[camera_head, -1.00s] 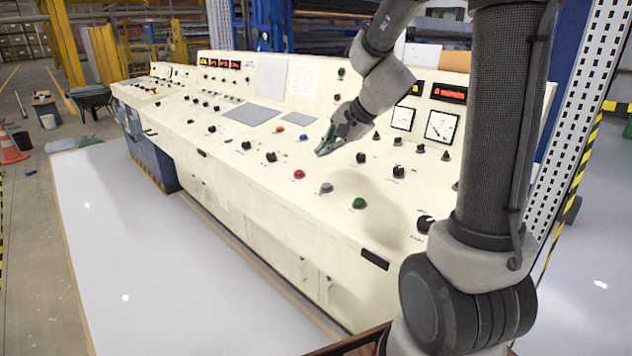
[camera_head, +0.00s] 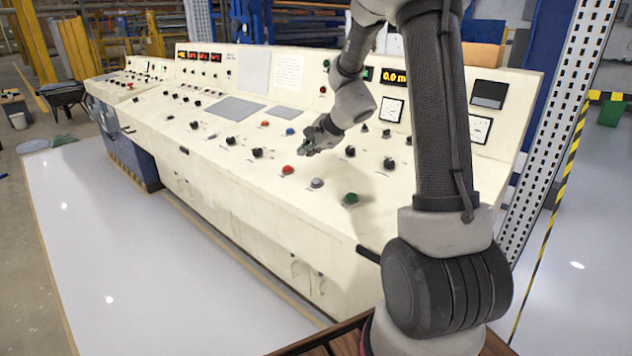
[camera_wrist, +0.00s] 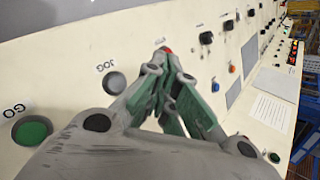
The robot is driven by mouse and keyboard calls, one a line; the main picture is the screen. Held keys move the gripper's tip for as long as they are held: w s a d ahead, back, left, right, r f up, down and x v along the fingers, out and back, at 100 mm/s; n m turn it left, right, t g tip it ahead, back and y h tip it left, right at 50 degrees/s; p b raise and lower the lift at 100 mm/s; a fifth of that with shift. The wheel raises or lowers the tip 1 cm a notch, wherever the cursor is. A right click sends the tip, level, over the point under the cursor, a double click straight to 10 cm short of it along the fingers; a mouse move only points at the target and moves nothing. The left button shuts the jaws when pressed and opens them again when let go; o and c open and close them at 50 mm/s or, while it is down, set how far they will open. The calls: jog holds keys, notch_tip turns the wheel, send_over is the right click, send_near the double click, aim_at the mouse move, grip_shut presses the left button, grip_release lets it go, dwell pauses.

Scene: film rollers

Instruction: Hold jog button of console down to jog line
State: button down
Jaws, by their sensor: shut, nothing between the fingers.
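The jog button is a grey round button (camera_wrist: 115,83) labelled JOG in the wrist view, between the green GO button (camera_wrist: 31,130) and a red button (camera_wrist: 166,49). In the head view the grey button (camera_head: 317,183) sits on the console's sloping panel (camera_head: 250,185), between red (camera_head: 288,170) and green (camera_head: 350,199) buttons. My gripper (camera_head: 307,152) is shut and empty, apart from the jog button and up-panel of it. In the wrist view its fingertips (camera_wrist: 165,58) overlap the red button's edge; contact cannot be told. The jog button is uncovered in both views.
Black knobs (camera_head: 257,153) line the panel near my gripper. An upright back panel (camera_head: 300,75) with gauges and an orange display (camera_head: 394,76) rises behind. A perforated post (camera_head: 562,105) stands right of my arm. The white floor (camera_head: 110,235) in front is clear.

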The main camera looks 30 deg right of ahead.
jog(key=f, duration=0.2)
jog(key=d+f, duration=0.1)
jog(key=f, duration=0.5)
jog(key=shift+w+d, duration=0.3)
jog(key=shift+d, duration=0.1)
jog(key=shift+f, duration=0.1)
dwell(0.9)
jog(key=shift+f, duration=0.3)
jog(key=shift+d+f, duration=0.15)
jog(key=shift+f, duration=0.3)
dwell(1.8)
jog(key=shift+r, duration=0.1)
dwell(0.3)
jog(key=shift+r, duration=0.8)
jog(key=shift+a, duration=0.2)
jog(key=shift+s+a+r, duration=0.1)
jog(key=shift+a+r, duration=0.05)
jog(key=shift+r, duration=0.65)
jog(key=shift+s+a+r, duration=0.1)
jog(key=shift+a+r, duration=0.1)
jog(key=shift+r, duration=0.65)
jog(key=shift+a+r, duration=0.15)
jog(key=shift+r, duration=0.65)
